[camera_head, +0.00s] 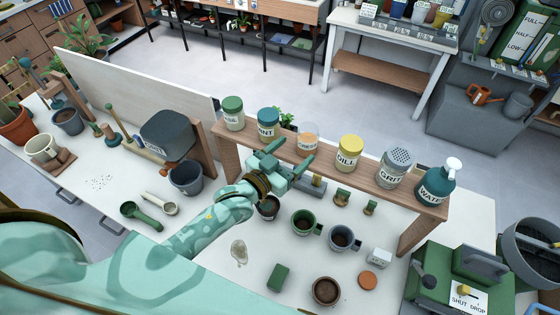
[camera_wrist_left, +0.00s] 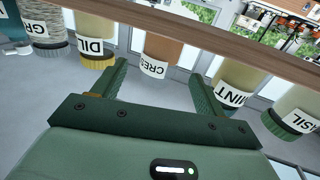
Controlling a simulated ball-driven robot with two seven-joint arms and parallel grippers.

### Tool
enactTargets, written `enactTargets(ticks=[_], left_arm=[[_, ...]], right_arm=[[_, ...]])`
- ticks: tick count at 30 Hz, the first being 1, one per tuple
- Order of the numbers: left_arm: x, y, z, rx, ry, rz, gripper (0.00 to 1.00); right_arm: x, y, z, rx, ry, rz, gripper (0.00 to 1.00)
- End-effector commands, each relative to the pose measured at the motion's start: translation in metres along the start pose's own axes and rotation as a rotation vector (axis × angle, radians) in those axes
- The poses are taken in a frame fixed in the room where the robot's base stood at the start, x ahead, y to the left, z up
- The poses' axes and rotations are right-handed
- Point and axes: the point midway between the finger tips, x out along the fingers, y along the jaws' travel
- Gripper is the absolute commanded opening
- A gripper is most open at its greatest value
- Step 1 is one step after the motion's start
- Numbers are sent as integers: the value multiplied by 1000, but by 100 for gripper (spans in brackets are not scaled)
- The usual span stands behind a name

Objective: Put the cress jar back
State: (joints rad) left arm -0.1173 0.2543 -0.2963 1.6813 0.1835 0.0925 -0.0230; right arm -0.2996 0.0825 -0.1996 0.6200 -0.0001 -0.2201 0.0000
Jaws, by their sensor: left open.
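The cress jar (camera_head: 308,135) stands upright on the raised wooden shelf (camera_head: 330,165), between the mint jar (camera_head: 268,122) and the dill jar (camera_head: 348,152). It has orange-brown contents, and no coloured lid shows on it. My left gripper (camera_head: 290,155) is open and empty, just in front of the jar, with a finger crossing its lower part in the head view. In the left wrist view, which is upside down, the cress jar (camera_wrist_left: 165,52) shows beyond and between the open fingers (camera_wrist_left: 158,75), seemingly apart from them. My right gripper is not in view.
A basil jar (camera_head: 232,112) stands at the shelf's left end; a grit jar (camera_head: 395,166) and water bottle (camera_head: 434,186) stand to the right. Below are several pots, including a green one (camera_head: 303,222), and an orange disc (camera_head: 368,280). A dark bin (camera_head: 167,135) stands left.

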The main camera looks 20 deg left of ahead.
Motion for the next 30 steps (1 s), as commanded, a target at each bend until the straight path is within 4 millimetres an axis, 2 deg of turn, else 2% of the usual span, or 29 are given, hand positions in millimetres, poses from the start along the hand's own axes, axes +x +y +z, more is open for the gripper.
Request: enactTargets(ticks=[3,9,30], left_arm=[[-26,0,1,0,-1,0,72],[-50,0,0,1,0,-1,72],[-53,0,0,1,1,-1,72]], right_arm=[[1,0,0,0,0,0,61],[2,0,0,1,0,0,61],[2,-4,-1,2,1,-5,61]])
